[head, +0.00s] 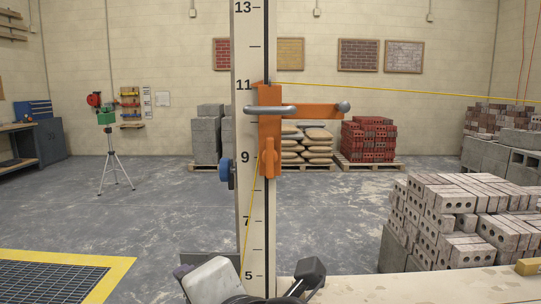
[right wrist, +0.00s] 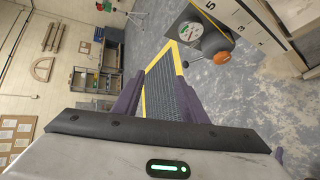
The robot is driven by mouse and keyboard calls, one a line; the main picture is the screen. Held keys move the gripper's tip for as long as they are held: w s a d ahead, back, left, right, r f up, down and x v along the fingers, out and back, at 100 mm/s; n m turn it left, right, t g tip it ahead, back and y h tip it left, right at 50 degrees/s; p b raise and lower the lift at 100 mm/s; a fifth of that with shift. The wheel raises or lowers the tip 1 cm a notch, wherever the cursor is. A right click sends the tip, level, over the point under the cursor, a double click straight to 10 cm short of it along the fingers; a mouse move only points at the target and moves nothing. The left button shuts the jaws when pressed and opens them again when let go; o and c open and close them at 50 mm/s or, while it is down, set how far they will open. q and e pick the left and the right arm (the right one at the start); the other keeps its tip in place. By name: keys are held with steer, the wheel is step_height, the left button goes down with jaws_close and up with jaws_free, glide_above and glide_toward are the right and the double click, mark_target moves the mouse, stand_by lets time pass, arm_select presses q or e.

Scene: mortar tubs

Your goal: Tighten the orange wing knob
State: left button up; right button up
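The orange wing knob (head: 268,153) sits upright on the front of an orange slider (head: 270,98) on a tall white numbered post (head: 245,50), near the 9 mark. The slider carries a grey bar handle (head: 270,109) and an orange arm reaching right. In the right wrist view my right gripper (right wrist: 159,85) has its two purple fingers wide apart with nothing between them. It is away from the wing knob, which I cannot make out there. Pale and dark parts of my arm show low in the head view. My left gripper is not identifiable.
A blue knob (head: 225,172) is on the post's left side. In the right wrist view, a round gauge (right wrist: 188,32) and an orange-capped dark cylinder (right wrist: 213,42) are beside the numbered post. A brick stack (head: 450,215) stands at right. A yellow-edged floor grate (head: 122,270) lies at left.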

steer(key=d+r+n+t+h, duration=0.3)
steer(key=d+r+n+t, duration=0.15)
steer(key=r, duration=0.45)
steer(key=n+t+h+p, duration=0.2)
steer(key=n+t+h, duration=0.1)
steer(key=h, duration=0.1)
glide_toward(270, 160)
steer(key=shift+g, duration=0.25)
steer(key=w, duration=0.3)
steer(key=w+p, duration=0.1)
steer(key=w, duration=0.5)
steer(key=shift+a+r+p, duration=0.1)
steer(key=shift+r+p, duration=0.15)
steer(key=shift+p, duration=0.1)
steer(key=shift+m, duration=0.25)
jaws_close()
